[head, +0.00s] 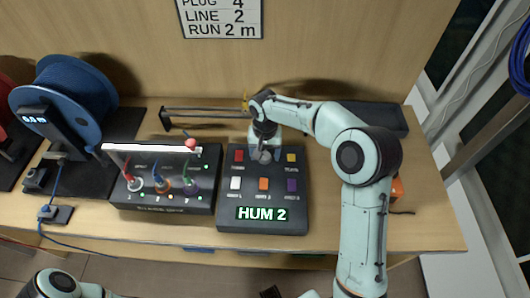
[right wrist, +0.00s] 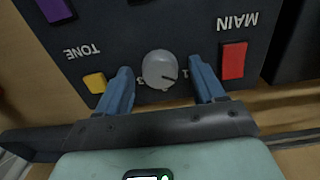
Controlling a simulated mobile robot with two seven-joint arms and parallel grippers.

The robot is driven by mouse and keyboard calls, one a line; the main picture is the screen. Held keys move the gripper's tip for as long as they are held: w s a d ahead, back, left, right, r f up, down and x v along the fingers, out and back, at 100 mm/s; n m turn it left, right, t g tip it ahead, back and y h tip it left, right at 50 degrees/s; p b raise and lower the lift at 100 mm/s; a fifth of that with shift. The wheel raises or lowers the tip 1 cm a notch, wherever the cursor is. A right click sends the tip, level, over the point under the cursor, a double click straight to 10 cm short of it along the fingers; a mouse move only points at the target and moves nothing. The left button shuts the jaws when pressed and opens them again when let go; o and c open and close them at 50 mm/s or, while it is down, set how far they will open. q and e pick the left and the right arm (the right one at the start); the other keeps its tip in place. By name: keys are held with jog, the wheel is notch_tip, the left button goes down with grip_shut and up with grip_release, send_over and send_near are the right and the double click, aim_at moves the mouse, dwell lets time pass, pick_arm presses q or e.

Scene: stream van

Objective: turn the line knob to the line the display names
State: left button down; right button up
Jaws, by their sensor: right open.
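The line knob (right wrist: 160,68) is a round grey dial on the dark console (head: 262,222). Its short dark pointer mark points down and to the right in the right wrist view, near a "1"; a "3" shows on its other side. My right gripper (right wrist: 159,82) is open, one blue finger on each side of the knob with gaps visible. In the head view the right gripper (head: 264,148) is over the knob and partly hides it. The display (head: 261,213) reads "HUM 2". The wall sign (head: 220,18) reads "LINE 2". My left gripper is out of view.
Red (head: 238,155) and yellow (head: 292,157) buttons flank the knob, with several coloured buttons below. A dark box with plugged cables (head: 160,205) stands left of the console. A blue cable reel (head: 75,95) stands farther left. A dark bar (head: 375,118) lies behind the right arm.

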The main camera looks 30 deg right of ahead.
jog(key=shift+c, duration=0.3)
jog(key=c, duration=1)
jog(key=shift+m, duration=0.3)
jog(key=m, duration=0.4)
jog(key=shift+m, duration=0.3)
jog(key=m, duration=0.3)
jog(key=shift+m, duration=1.7)
